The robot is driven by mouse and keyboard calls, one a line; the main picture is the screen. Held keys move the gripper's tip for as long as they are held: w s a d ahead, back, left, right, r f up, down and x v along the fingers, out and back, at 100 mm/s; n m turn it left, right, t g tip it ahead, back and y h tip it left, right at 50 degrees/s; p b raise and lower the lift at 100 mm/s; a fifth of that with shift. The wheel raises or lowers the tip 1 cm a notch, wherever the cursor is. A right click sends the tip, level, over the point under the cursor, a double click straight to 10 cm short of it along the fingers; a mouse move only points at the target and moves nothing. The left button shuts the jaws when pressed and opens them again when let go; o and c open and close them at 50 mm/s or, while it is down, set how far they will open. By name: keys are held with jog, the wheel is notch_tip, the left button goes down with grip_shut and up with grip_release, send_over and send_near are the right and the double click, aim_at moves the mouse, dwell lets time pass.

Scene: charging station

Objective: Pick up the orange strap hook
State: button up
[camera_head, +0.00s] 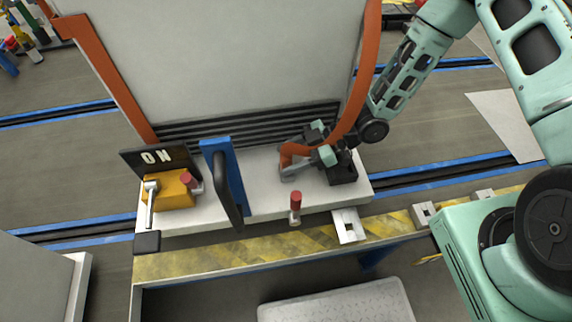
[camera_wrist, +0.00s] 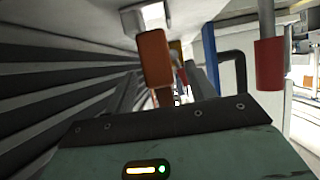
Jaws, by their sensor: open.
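The orange strap (camera_head: 367,75) runs down the right side of a large grey panel and curves in toward my gripper. Its orange hook end (camera_head: 289,152) shows at the white ledge, partly covered by my gripper. In the wrist view an orange block (camera_wrist: 155,58), seemingly this hook end, stands ahead of the gripper body. My gripper (camera_head: 286,160) is open, low over the ledge, with its fingers around or close beside the orange piece. I cannot tell whether they touch it.
A blue post with a black handle (camera_head: 222,175) stands left of my gripper. A red-topped peg (camera_head: 295,203) stands in front. A yellow switch block (camera_head: 172,190) and an ON sign (camera_head: 158,157) are farther left. The grey panel (camera_head: 230,60) rises close behind.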

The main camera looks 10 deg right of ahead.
jog(key=shift+a+f, duration=0.3)
jog(key=shift+a, duration=0.25)
jog(key=c, duration=1.1)
